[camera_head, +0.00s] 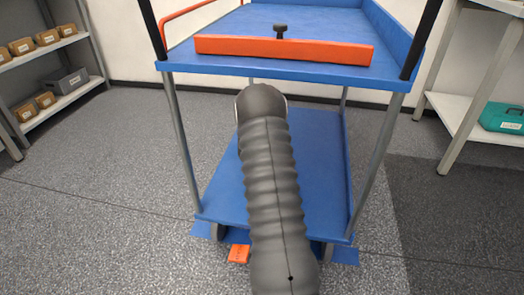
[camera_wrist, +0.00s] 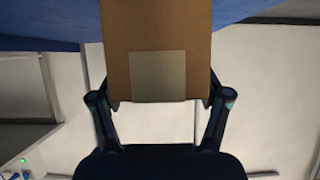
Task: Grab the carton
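A brown carton (camera_wrist: 115,60) with a lighter square patch (camera_wrist: 158,76) on its face fills the upper middle of the wrist view. My gripper (camera_wrist: 160,95) has one dark finger at each side of the carton. The carton's near end sits between the fingertips, and I see no gap on either side. In the head view my grey arm reaches toward the blue cart (camera_head: 325,150), and its end and this carton are hidden there.
The cart's upper deck (camera_head: 310,22) has an orange bar (camera_head: 285,50) along its front. A shelf with several small boxes (camera_head: 47,37) stands left. A white table (camera_head: 460,115) with a teal case (camera_head: 503,118) is right. Grey floor is clear at both sides.

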